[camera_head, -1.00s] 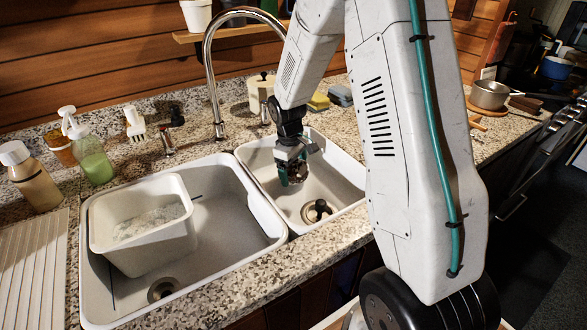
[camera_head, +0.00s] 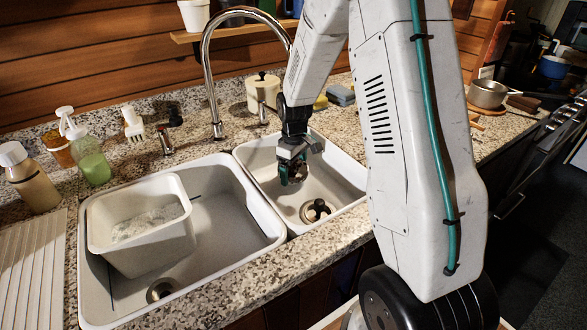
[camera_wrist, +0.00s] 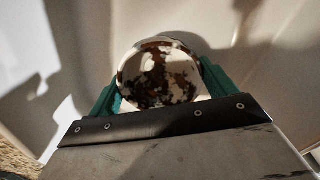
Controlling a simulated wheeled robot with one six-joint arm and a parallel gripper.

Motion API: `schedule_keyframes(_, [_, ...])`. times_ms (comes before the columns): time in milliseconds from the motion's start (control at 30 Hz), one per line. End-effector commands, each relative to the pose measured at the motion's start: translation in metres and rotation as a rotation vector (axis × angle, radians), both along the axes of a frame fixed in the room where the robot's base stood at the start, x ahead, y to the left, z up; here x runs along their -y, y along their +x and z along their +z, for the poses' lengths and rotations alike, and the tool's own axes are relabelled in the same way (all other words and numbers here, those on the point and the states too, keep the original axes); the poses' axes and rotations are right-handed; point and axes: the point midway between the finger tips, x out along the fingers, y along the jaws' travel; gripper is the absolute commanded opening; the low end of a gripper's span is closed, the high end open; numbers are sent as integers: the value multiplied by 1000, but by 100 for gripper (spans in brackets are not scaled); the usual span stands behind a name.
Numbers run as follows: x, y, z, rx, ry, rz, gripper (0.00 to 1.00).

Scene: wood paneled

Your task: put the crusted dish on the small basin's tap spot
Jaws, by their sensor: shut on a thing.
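The crusted dish (camera_wrist: 158,78) shows in the wrist view as a round pale bowl with dark brown and reddish crust. My gripper (camera_wrist: 160,85) has its green fingers on either side of it and is shut on it. In the head view my gripper (camera_head: 296,172) points down inside the small basin (camera_head: 338,178), over its left part. The dish is mostly hidden there by the fingers. The chrome tap (camera_head: 209,82) stands behind the divider between the basins. No marking of the tap spot is clear to me.
The large basin (camera_head: 225,225) at left holds a white tub (camera_head: 140,245). A dark drain plug (camera_head: 318,209) sits in the small basin's front.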

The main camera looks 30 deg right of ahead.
Motion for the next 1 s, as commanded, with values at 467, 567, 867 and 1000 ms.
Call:
schedule_keyframes(467, [0, 0, -5, -1, 0, 0, 58])
schedule_keyframes(567, [0, 0, -6, 0, -1, 0, 95])
schedule_keyframes(867, [0, 0, -4, 0, -1, 0, 100])
schedule_keyframes(1000, [-2, 0, 1, -4, -22, 4, 100])
